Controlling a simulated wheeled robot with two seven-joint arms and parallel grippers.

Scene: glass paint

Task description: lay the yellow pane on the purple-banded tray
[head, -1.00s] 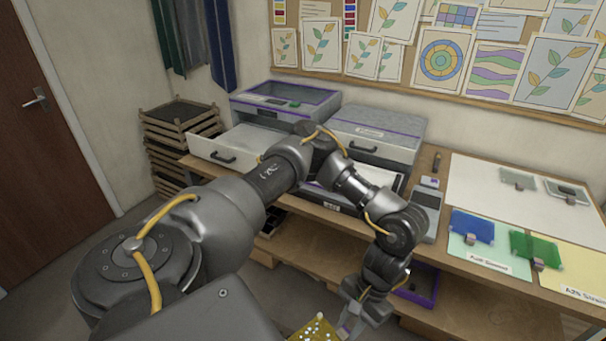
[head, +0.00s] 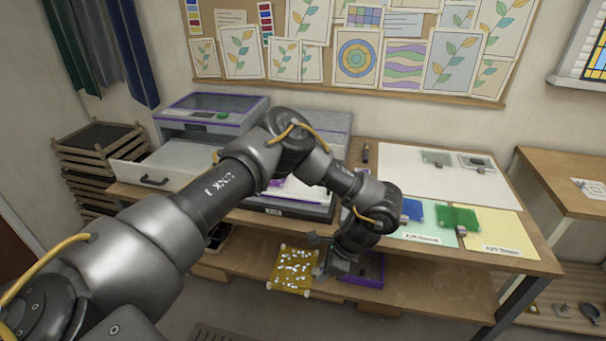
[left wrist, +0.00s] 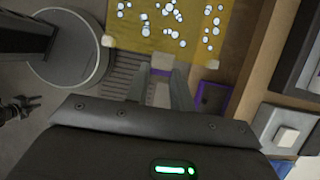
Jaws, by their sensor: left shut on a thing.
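The yellow pane (head: 294,269), dotted with white spots and with pale corner pieces, is held by my left gripper (head: 326,266) in front of the bench's lower shelf. In the left wrist view the pane (left wrist: 190,40) extends beyond the fingertips (left wrist: 160,82), which are shut on its near edge or a tab there; the exact grip is hard to see. The purple-banded tray (head: 370,270) sits on the lower shelf, just right of the gripper and partly hidden by my arm. A strip of purple also shows beyond the fingers in the left wrist view.
Blue (head: 427,211) and green (head: 459,218) panes lie on the bench's coloured sheets. A purple-trimmed machine (head: 212,113) stands at the back left. Stacked wooden frames (head: 98,160) are at the left. The lower shelf right of the tray (head: 440,292) is clear.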

